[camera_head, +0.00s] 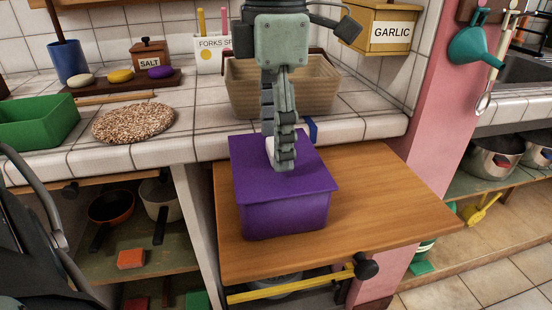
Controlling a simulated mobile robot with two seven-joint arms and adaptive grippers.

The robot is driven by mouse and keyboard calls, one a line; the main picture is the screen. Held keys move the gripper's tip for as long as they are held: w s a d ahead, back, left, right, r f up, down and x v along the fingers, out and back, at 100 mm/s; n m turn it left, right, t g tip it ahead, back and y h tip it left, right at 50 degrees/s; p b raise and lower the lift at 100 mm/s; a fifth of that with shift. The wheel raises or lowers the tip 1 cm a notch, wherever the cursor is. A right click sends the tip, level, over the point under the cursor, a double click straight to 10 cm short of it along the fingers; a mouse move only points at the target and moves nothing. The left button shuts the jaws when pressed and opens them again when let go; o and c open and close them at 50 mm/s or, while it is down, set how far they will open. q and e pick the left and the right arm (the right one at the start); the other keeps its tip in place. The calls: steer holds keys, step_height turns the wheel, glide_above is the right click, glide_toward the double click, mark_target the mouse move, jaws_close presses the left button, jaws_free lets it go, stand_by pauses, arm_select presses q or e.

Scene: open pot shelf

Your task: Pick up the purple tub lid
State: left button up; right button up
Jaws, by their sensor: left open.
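The purple tub lid (308,178) lies flat on top of the purple tub (285,213), which stands on the pulled-out wooden board. My left gripper (284,160) comes down from above over the middle of the lid, with its fingers pointing down. Its fingers are seen nearly edge-on, one behind the other, and it is open. A small pale part (270,150) shows beside the fingers on the lid; the fingers hide most of it. I cannot tell whether the fingertips touch the lid. My right gripper is not in view.
The wooden board (385,205) has free room right of the tub. A wicker basket (315,88) stands behind on the tiled counter, with a small blue thing (312,128) near the counter edge. A pink pillar (440,100) stands at right.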

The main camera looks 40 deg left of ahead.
arm_select(q)
steer(key=shift+c, duration=0.4)
steer(key=c, duration=1.2)
